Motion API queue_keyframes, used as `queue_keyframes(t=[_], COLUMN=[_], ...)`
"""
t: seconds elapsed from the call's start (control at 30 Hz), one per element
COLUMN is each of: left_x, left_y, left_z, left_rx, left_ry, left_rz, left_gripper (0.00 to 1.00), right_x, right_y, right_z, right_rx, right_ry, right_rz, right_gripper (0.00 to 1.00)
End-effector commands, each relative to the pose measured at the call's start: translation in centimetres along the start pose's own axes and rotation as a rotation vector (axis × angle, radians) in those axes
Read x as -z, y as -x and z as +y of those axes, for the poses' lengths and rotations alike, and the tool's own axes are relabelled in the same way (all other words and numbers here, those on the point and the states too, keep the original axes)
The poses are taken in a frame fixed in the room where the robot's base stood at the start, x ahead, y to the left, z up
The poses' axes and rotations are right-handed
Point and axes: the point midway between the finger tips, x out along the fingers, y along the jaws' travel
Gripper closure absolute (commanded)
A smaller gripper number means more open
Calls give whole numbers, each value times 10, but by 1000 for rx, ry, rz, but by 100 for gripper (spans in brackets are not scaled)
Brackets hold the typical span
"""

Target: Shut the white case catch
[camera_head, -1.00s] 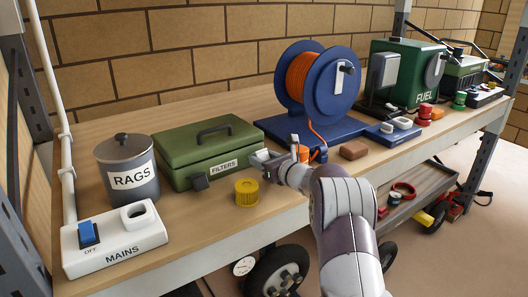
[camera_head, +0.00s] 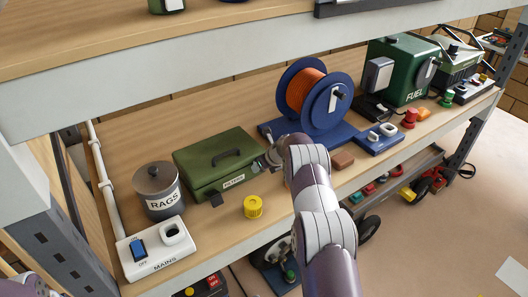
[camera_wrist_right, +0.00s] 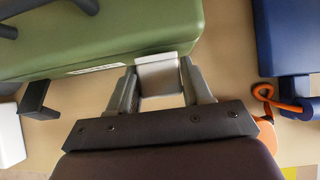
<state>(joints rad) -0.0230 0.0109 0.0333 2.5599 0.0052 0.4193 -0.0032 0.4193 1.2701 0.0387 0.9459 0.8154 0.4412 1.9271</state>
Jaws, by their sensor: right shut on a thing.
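The green case (camera_head: 213,166) labelled FILTERS stands on the shelf with its lid down. The white catch (camera_wrist_right: 159,78) is at the right of its front edge in the right wrist view. It sits between the two fingers of my right gripper (camera_wrist_right: 158,90), which is shut on it. In the head view my right gripper (camera_head: 267,160) is at the case's front right corner and mostly hides the catch. The catch's exact angle is hard to tell. A dark catch (camera_wrist_right: 37,98) sticks out from the case's front at the left. My left gripper is out of view.
The yellow cap (camera_head: 253,207) stands in front of the case. The RAGS tin (camera_head: 158,190) and MAINS switch box (camera_head: 155,249) are to the left. An upper shelf (camera_head: 150,60) overhangs.

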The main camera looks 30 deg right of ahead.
Motion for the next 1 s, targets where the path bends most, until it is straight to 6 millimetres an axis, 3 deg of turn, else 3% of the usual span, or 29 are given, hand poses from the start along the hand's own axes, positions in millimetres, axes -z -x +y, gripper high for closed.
queue_keyframes(t=[0.3,0.83,0.87,0.9,0.93,1.0], left_x=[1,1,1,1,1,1], left_y=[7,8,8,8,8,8], left_z=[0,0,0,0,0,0], left_rx=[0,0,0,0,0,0], left_ry=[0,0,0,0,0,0], left_rz=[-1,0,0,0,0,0], left_gripper=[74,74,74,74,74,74], right_x=[-8,-9,-9,-9,-9,-9], right_y=[-1,0,0,0,0,-1], right_z=[-1,-1,-1,-1,-1,-1], right_rx=[3,2,2,2,2,2], right_ry=[1,-1,-1,-1,-1,-1], right_rz=[106,129,129,129,129,130], right_gripper=[81,81,48,35,30,30])
